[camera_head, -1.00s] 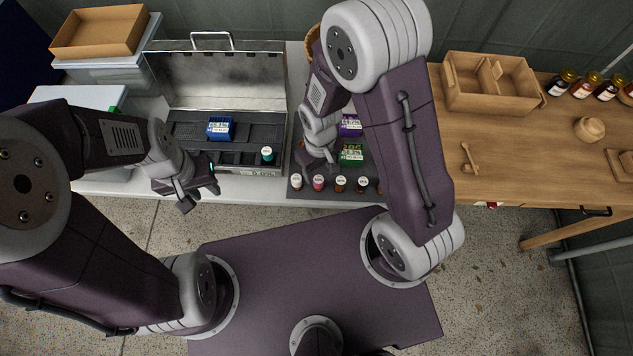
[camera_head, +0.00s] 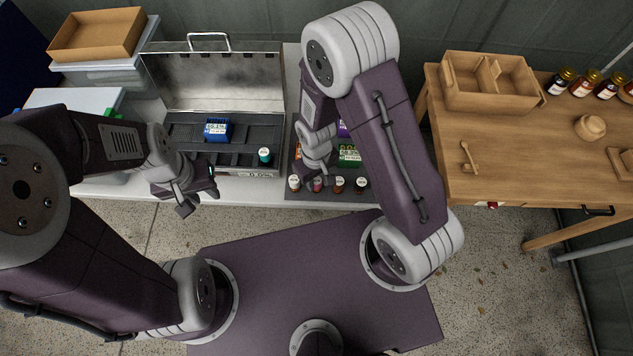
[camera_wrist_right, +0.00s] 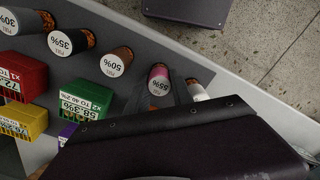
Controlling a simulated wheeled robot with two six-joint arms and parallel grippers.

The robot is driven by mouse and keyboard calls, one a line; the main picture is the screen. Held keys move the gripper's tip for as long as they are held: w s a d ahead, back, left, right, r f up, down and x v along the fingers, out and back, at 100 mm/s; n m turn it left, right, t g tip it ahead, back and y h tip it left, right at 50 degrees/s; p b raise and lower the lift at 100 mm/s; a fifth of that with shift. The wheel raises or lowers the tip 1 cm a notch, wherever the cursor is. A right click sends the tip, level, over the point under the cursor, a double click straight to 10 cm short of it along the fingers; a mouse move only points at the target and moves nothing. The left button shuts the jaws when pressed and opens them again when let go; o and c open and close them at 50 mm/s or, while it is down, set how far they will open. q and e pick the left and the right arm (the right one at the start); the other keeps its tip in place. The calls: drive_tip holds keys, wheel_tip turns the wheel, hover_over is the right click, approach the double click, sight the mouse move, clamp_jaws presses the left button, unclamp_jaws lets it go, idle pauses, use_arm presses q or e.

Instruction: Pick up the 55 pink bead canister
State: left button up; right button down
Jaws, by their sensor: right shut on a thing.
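The pink bead canister (camera_wrist_right: 159,80), with a white 55% label on its top, is in the middle of the right wrist view. In the head view it is the second from the left in the front row (camera_head: 317,184), partly covered by my right gripper. My right gripper (camera_head: 315,179) is shut on this canister; its dark fingers flank it in the right wrist view. Whether the canister is lifted off the mat, I cannot tell. My left gripper (camera_head: 200,199) is open and empty in front of the metal case.
Brown-filled canisters (camera_wrist_right: 117,62) stand in a row beside it, and a white-topped one (camera_wrist_right: 197,90) is close on the other side. Green (camera_wrist_right: 83,104), red and yellow label boxes stand behind. The open metal case (camera_head: 225,150) lies left; a wooden table (camera_head: 500,185) is right.

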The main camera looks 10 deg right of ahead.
sight(316, 179)
wheel_tip(316, 179, up, 4)
drive_tip(key=shift+w+r+p, duration=0.15)
drive_tip(key=shift+r+p, duration=0.1)
drive_tip(key=shift+p, duration=0.45)
drive_tip(key=s+d+r, duration=0.2)
drive_tip(key=d, duration=0.1)
drive_tip(key=s+d+r, duration=0.1)
drive_tip(key=d, duration=0.1)
drive_tip(key=shift+s+r+p, duration=0.15)
drive_tip(key=shift+p, duration=0.2)
drive_tip(key=s+d+r+b, duration=0.3)
drive_tip(key=d+b, duration=0.2)
